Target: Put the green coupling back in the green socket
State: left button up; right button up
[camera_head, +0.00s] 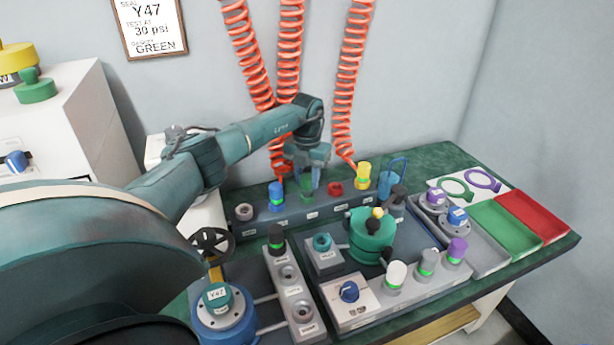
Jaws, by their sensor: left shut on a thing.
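My left gripper (308,187) points down over the rear grey rack (310,215), between a blue coupling (276,196) and a low red socket (335,188). It is shut on a piece I take to be the green coupling, which the fingers mostly hide. The green socket is not clear beneath the gripper, so I cannot tell whether the piece is seated or above it. A teal-ringed port (322,241) sits on a small block in front. My right gripper is not in view.
A yellow coupling (362,175) stands right of the gripper, and orange coiled hoses (345,80) hang behind. A green vessel (371,240) stands in front. Green (505,228) and red (534,214) trays lie at right. A valve wheel (211,242) is at left.

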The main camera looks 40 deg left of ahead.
pick_arm(q)
jog(key=shift+f, duration=0.4)
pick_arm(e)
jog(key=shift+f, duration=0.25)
pick_arm(q)
jog(key=o, duration=1.1)
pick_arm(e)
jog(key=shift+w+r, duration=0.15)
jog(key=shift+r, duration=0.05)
pick_arm(q)
jog(key=shift+r, duration=0.4)
notch_tip(320, 180, up, 12)
jog(key=p, duration=0.1)
jog(key=shift+r+p, duration=0.25)
jog(key=shift+p, duration=0.1)
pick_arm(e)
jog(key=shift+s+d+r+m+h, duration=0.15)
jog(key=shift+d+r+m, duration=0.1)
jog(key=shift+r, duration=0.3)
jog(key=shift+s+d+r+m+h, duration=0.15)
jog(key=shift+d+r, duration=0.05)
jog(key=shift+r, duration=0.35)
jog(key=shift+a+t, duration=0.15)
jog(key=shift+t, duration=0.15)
